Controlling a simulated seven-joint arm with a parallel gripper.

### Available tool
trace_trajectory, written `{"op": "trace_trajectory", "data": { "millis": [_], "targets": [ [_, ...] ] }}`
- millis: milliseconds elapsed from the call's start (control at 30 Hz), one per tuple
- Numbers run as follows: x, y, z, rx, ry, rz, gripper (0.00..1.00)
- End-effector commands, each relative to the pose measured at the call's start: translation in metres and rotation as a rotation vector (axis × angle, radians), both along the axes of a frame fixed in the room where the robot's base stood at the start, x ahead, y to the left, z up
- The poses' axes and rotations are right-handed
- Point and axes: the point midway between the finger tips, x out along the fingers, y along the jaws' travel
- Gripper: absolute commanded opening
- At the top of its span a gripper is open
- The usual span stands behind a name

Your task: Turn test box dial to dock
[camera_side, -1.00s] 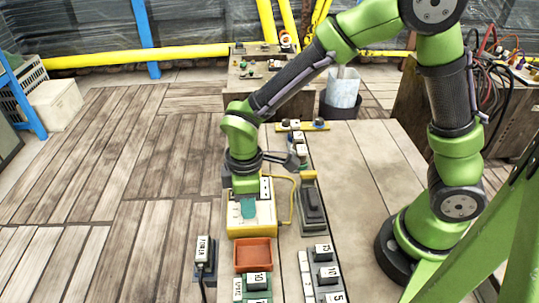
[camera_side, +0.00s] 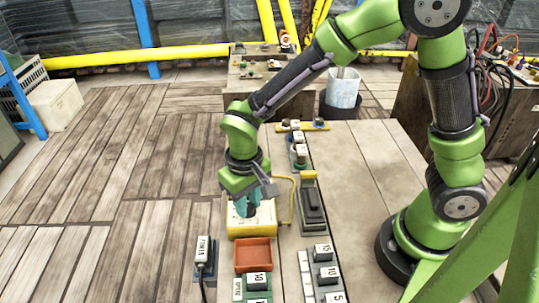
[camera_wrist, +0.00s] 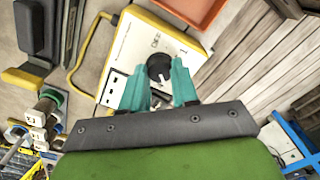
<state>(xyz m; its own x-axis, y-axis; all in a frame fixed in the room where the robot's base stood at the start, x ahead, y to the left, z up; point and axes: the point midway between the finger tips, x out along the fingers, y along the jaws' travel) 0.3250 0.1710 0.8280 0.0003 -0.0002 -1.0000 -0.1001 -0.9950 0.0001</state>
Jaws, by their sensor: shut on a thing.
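The test box is a white-faced box with a yellow rim (camera_side: 262,232), near the left edge of the bench in the side view. It also fills the upper middle of the wrist view (camera_wrist: 133,48). Its black round dial (camera_wrist: 158,66) has a pale pointer mark, and small lettering beside it is too small to read surely. My gripper's teal fingers (camera_wrist: 159,84) are shut on the dial, one on each side. In the side view my gripper (camera_side: 247,208) comes down onto the box and hides the dial.
A yellow cable (camera_side: 293,205) loops beside the box. An orange tray (camera_side: 253,252) sits in front of it, and a dark block-like device (camera_side: 312,208) stands to its right. A POWER box (camera_side: 204,256) is at the left front. The bench's right part (camera_side: 350,170) is clear.

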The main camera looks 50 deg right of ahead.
Motion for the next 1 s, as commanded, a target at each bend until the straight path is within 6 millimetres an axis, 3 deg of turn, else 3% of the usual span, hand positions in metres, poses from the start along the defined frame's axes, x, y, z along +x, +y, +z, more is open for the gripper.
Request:
{"op": "trace_trajectory", "data": {
  "millis": [1000],
  "targets": [
    [-0.0006, 0.0001, 0.0011, -0.001, 0.002, -0.903, 0.00]
  ]
}}
